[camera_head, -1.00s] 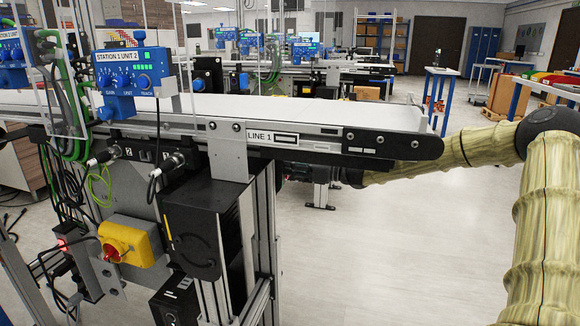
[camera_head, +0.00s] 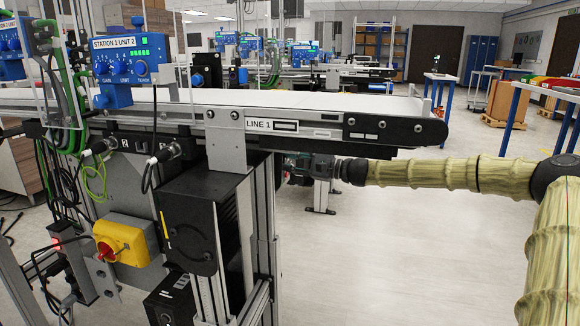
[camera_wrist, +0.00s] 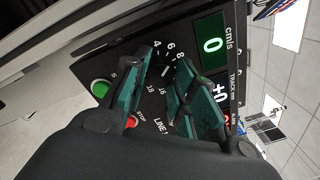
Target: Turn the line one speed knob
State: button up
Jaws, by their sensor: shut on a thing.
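In the wrist view, a black control panel (camera_wrist: 215,72) marked LINE 1 fills the middle, tilted in the picture. Its speed dial (camera_wrist: 164,57) shows printed numbers such as 4, 6, 8, 16 and 18. My gripper (camera_wrist: 160,95) has its teal fingers on either side of the dial's centre, shut on the line one speed knob, which the fingers mostly hide. The green display (camera_wrist: 211,45) reads 0 cm/s. In the head view, my gripper is largely hidden behind the conveyor's frame, at the end of my wrist.
A green button (camera_wrist: 101,88) and a red stop button (camera_wrist: 131,122) sit close to my fingers. In the head view, the line 1 conveyor (camera_head: 330,102) stands over my wrist. A yellow box with a red switch (camera_head: 124,238) is at lower left.

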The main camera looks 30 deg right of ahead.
jog(key=shift+d+n, duration=0.1)
jog(key=shift+n, duration=0.2)
dwell(0.4)
jog(key=o, duration=1)
jog(key=shift+o, duration=0.2)
jog(key=v, duration=1.1)
jog(key=shift+s+d, duration=0.25)
jog(key=shift+s, duration=0.05)
jog(key=shift+f, duration=0.1)
dwell(0.5)
